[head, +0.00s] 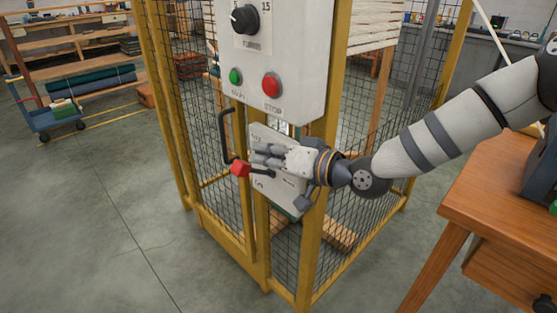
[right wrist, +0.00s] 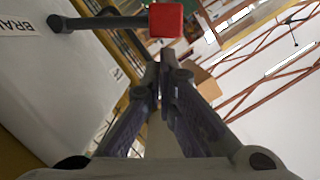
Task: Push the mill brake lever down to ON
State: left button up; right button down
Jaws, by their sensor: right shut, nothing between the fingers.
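The mill brake lever ends in a red knob (head: 240,168), which sticks out to the left of a pale plate (head: 277,190) on the yellow cage. In the right wrist view the red knob (right wrist: 166,20) sits on a dark rod (right wrist: 105,22) coming from a pivot on the plate, near a partly cut-off "BRA" label (right wrist: 14,26). My right gripper (head: 256,155) is shut and empty, in front of the plate with its fingertips close to the knob. Whether they touch is unclear. My left gripper is out of view.
A control box (head: 272,50) with a dial, a green button (head: 235,76) and a red stop button (head: 271,85) hangs just above. A black handle (head: 225,135) is left of the plate. A wooden table (head: 500,190) stands at the right.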

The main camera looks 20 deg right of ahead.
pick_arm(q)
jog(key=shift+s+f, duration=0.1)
pick_arm(e)
jog(key=shift+w+a, duration=0.35)
jog(key=shift+w, duration=0.25)
jog(key=shift+a+f, duration=0.1)
jog(key=shift+f, duration=0.05)
